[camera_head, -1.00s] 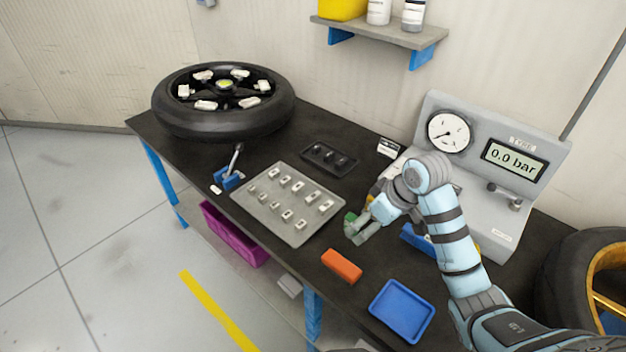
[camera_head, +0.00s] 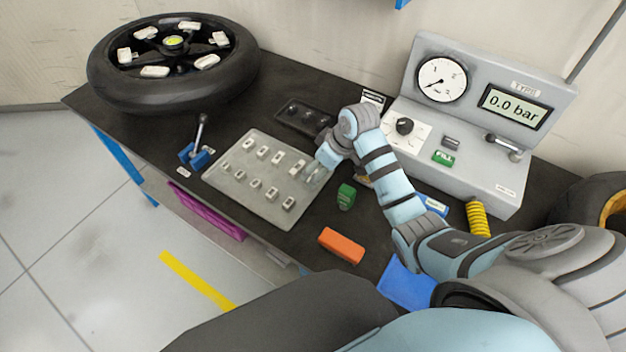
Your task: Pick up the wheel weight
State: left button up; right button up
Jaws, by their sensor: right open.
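Several small silver wheel weights, one of them the back-right weight (camera_head: 298,167), sit in two rows on a flat grey tray (camera_head: 225,182) on the black bench. My right gripper (camera_head: 312,173) is open at the right end of the tray, close beside that back-right weight. It looks empty. Whether its fingers touch the tray is too small to tell. My left gripper is out of view.
A green object (camera_head: 346,196) and an orange block (camera_head: 341,245) lie right of the tray. A black holder (camera_head: 303,116) lies behind it. A blue tray (camera_head: 404,290) is partly hidden by my arm. A tyre gauge stand (camera_head: 440,85) and wheel (camera_head: 175,75) flank the area.

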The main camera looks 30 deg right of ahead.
jog(key=b+x, duration=0.1)
jog(key=x, duration=0.3)
jog(key=shift+f, duration=0.2)
jog(key=shift+s+r, duration=0.1)
jog(key=shift+r, duration=0.05)
jog(key=c, duration=1.2)
jog(key=shift+c, duration=0.2)
